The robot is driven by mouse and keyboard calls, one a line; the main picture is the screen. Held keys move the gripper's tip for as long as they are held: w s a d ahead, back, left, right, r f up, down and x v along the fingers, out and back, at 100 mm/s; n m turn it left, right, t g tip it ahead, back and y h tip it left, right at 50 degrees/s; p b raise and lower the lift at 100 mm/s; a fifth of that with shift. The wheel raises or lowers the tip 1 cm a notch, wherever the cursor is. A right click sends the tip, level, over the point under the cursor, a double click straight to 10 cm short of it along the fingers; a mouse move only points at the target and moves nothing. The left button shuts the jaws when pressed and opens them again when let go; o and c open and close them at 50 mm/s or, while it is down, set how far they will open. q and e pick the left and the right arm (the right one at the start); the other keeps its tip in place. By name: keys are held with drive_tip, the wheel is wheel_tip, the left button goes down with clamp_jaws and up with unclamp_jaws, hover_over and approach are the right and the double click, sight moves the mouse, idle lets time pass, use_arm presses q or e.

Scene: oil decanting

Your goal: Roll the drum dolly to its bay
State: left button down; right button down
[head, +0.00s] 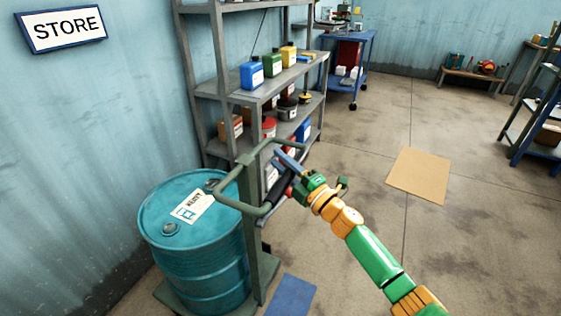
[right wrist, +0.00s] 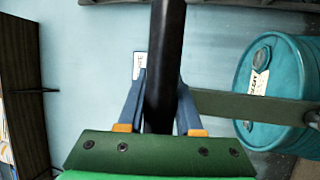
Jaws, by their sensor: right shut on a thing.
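A teal drum (head: 200,265) with a white label on its lid stands upright on the dolly (head: 176,296) at the lower left of the head view. The drum also shows at the right of the right wrist view (right wrist: 270,75). The dolly has a green upright frame with a looped handle (head: 228,199). My right gripper (head: 287,172) is shut on the handle's dark grip bar. In the right wrist view the black grip bar (right wrist: 165,60) runs between the two blue fingers (right wrist: 160,105). My left gripper is not in view.
A grey shelf (head: 262,93) with bottles and cans stands close behind the drum by the wall. A blue floor patch (head: 291,297) lies right of the dolly, and a tan floor patch (head: 419,175) lies farther right. A blue cart (head: 345,68) stands at the back. The middle floor is clear.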

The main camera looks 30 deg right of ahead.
drive_tip(key=shift+d+f, duration=0.1)
drive_tip(key=shift+d, duration=0.1)
drive_tip(key=c, duration=0.9)
unclamp_jaws()
drive_tip(key=o, duration=0.3)
drive_tip(key=shift+d, duration=0.2)
drive_tip(key=v, duration=0.7)
drive_tip(key=shift+s+d+b, duration=0.1)
drive_tip(key=shift+d+b, duration=0.1)
drive_tip(key=shift+b, duration=0.15)
